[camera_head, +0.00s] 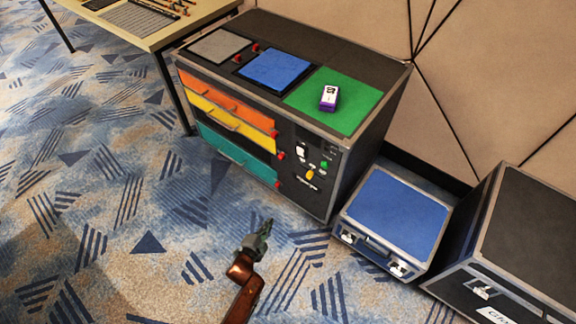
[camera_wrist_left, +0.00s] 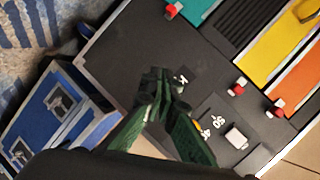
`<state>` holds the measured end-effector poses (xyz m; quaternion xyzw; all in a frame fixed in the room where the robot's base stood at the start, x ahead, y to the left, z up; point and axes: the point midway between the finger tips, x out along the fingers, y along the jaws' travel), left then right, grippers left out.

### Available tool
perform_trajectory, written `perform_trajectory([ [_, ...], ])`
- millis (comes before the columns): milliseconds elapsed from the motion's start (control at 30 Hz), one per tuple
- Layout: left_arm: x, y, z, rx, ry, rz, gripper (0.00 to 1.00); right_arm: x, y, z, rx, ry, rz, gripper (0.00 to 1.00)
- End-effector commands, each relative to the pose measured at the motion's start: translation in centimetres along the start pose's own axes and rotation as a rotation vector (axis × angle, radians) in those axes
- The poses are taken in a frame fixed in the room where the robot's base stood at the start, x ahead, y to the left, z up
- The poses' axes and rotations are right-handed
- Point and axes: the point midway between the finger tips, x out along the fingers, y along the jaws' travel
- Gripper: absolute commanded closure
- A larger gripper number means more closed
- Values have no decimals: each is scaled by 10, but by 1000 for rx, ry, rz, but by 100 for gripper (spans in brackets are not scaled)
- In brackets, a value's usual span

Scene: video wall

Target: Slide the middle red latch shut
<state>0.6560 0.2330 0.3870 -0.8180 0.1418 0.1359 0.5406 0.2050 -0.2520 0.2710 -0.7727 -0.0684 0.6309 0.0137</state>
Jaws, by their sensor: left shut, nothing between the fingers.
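The dark cabinet (camera_head: 330,180) has orange (camera_head: 225,97), yellow (camera_head: 228,120) and teal (camera_head: 232,152) drawers. Each has a small red latch at its right end. The middle red latch (camera_head: 281,155) is by the yellow drawer, and it also shows in the left wrist view (camera_wrist_left: 238,88). The upper latch (camera_head: 274,133) and lower latch (camera_head: 278,184) are above and below it. My left gripper (camera_head: 267,224) is shut and empty, in front of and apart from the cabinet. Its green-black fingers (camera_wrist_left: 158,80) point toward the dark front panel. My right gripper is out of view.
White, green and yellow controls (camera_head: 310,173) sit on the front panel, right of the latches. A blue-topped case (camera_head: 395,215) and a black case (camera_head: 520,230) stand to the right. A purple-white box (camera_head: 329,98) lies on the green top panel. Carpet left of my gripper is clear.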

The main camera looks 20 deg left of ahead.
Motion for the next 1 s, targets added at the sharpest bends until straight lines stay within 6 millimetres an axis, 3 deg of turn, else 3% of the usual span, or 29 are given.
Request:
perform_trajectory([
  [33,22,-12,-10,71,27,-60,100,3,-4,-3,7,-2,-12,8],
  [133,40,-60,-36,207,67,-180,100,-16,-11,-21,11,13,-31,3],
  [300,49,-116,-66,361,91,-322,100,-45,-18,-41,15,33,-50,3],
  [400,49,-133,-75,405,94,-363,100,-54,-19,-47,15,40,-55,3],
  [700,47,-142,-80,421,95,-379,100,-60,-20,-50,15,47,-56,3],
  [1000,54,-143,-80,419,94,-378,100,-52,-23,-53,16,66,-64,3],
])
